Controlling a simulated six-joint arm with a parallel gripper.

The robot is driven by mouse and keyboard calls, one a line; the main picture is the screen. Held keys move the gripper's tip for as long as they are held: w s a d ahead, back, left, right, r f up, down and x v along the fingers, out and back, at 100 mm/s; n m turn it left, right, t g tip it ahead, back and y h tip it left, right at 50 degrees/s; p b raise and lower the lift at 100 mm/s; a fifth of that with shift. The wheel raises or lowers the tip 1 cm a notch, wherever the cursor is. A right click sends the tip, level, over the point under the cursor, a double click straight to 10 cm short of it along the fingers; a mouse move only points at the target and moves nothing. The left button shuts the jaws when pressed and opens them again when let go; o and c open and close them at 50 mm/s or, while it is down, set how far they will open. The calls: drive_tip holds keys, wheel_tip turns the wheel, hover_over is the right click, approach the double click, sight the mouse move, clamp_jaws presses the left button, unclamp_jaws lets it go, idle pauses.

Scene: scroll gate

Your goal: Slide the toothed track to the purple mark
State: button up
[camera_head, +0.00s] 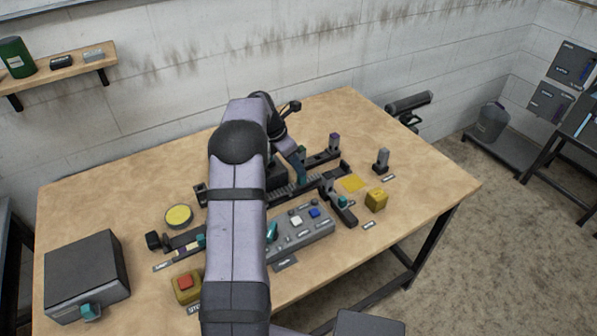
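The dark toothed track (312,182) lies along a dark rail on the table, right of my arm. Its left part is hidden behind my arm. A small post with a purple top (334,138) stands behind the rail's right part; it seems to be the purple mark. Another post with a green top (301,152) stands to its left. My gripper (300,180) points down at the track, near the green-topped post. Its fingertips are small and partly hidden, so I cannot tell whether they touch the track or are open.
A grey panel with buttons (310,234) lies in front of the track. A yellow block (376,200), a yellow patch (353,184) and a dark post (382,160) are at right. A yellow disc (179,216), a red-button box (187,286) and a dark box (87,268) are at left.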

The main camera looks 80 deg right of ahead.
drive_tip(key=shift+w+a+r, duration=0.15)
drive_tip(key=shift+r, duration=0.25)
drive_tip(key=shift+p+x, duration=0.55)
drive_tip(key=shift+x, duration=2.3)
drive_tip(key=shift+w+a, duration=0.1)
clamp_jaws()
